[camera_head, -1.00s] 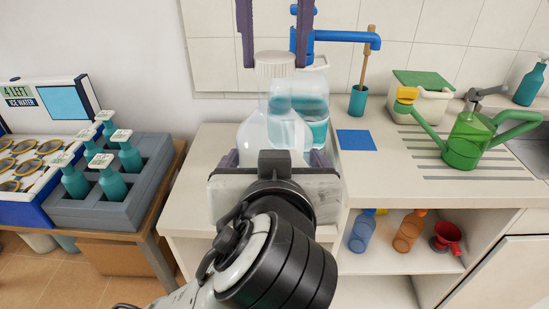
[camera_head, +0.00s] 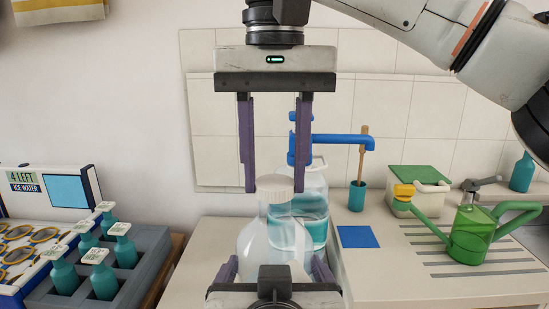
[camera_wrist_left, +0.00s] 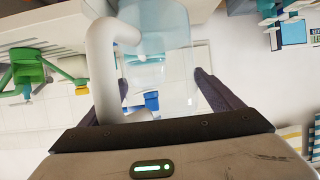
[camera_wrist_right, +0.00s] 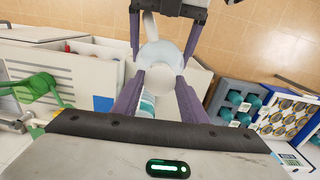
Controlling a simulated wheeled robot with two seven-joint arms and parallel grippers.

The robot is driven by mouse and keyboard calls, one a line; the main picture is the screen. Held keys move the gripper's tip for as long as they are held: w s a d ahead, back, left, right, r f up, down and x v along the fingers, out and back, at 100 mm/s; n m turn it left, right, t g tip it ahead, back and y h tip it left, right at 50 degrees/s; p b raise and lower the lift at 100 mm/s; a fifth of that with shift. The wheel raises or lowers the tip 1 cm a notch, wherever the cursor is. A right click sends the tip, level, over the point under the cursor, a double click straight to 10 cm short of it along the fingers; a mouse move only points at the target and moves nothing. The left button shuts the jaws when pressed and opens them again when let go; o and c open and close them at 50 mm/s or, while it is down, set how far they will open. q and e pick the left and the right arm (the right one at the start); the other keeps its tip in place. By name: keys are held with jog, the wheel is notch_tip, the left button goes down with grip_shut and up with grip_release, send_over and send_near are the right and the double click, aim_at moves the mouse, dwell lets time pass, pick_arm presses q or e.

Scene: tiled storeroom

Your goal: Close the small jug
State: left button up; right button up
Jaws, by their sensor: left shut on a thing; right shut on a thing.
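The small jug (camera_head: 262,243) is clear and rounded, with a narrow neck, and stands upright in the middle of the head view. A white ribbed lid (camera_head: 274,189) sits at the top of its neck; I cannot tell how tightly it is seated. My right gripper (camera_head: 273,190) points down from above, its purple fingers on either side of the lid and shut on it. My left gripper (camera_head: 273,272) reaches in from the front, shut on the jug low down, one finger at each side. The jug's pale curved handle (camera_wrist_left: 104,60) shows in the left wrist view.
A larger clear jug (camera_head: 312,205) with teal water stands close behind, under a blue tap (camera_head: 340,142). A green watering can (camera_head: 475,240) and a lidded tub (camera_head: 425,190) stand right. A grey crate (camera_head: 140,262) of teal bottles is left. Counter by the blue square (camera_head: 358,237) is clear.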

jog(key=shift+f, duration=0.55)
dwell(0.5)
jog(key=m, duration=0.4)
jog(key=shift+m, duration=0.4)
jog(key=m, duration=0.6)
jog(key=shift+w+a+m, duration=0.1)
jog(key=shift+m, duration=0.2)
jog(key=m, duration=0.6)
jog(key=shift+m, duration=0.3)
jog(key=m, duration=0.4)
jog(key=shift+w+m, duration=0.1)
jog(key=shift+m, duration=0.3)
jog(key=o, duration=1)
